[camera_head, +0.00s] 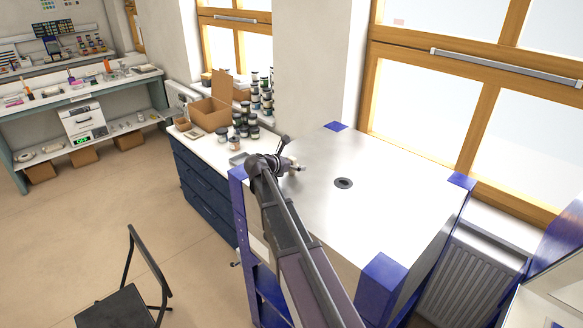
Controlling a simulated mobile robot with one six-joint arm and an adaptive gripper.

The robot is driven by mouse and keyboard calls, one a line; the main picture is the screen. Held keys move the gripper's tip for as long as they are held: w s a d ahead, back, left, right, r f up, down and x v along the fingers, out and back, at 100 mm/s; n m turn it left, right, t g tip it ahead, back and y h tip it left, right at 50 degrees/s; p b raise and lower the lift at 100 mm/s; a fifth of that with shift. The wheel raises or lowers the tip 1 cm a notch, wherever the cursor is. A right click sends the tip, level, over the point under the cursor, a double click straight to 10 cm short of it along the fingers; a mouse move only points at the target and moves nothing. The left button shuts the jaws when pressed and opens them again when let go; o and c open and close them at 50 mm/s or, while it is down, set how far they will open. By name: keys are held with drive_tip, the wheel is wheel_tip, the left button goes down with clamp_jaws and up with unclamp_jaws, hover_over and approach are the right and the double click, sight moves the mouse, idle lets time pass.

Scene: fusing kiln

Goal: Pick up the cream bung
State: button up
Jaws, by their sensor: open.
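A small cream piece, which looks like the cream bung (296,167), shows right beside the end of my arm at the left side of the bright metal kiln top (390,205). My gripper (288,161) is open and small in the picture, close to this piece. I cannot tell whether the fingers are around the piece or touch it. My own wrist hides part of this spot. A round dark-rimmed hole (344,183) lies in the kiln top, to the right of my gripper.
Blue corner posts (382,276) rise at the kiln top's corners. A white counter over dark blue drawers (205,195) stands to the left, with jars (222,135) and an open cardboard box (211,114). The rest of the kiln top is clear. A black chair (118,305) stands at lower left.

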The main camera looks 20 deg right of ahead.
drive_tip(key=shift+c, duration=0.2)
drive_tip(key=c, duration=1.2)
drive_tip(key=shift+s, duration=0.1)
drive_tip(key=shift+r, duration=0.15)
drive_tip(key=shift+r+p, duration=0.15)
drive_tip(key=shift+p, duration=0.15)
clamp_jaws()
wheel_tip(320, 180, up, 3)
drive_tip(key=p, duration=0.3)
drive_tip(key=s+a, duration=0.1)
drive_tip(key=a, duration=0.4)
drive_tip(key=s+a+r+p, duration=0.1)
drive_tip(key=a, duration=0.4)
drive_tip(key=s+a, duration=0.1)
drive_tip(key=a, duration=0.4)
drive_tip(key=shift+s+a+r, duration=0.25)
drive_tip(key=shift+s+a, duration=0.05)
drive_tip(key=shift+f, duration=0.15)
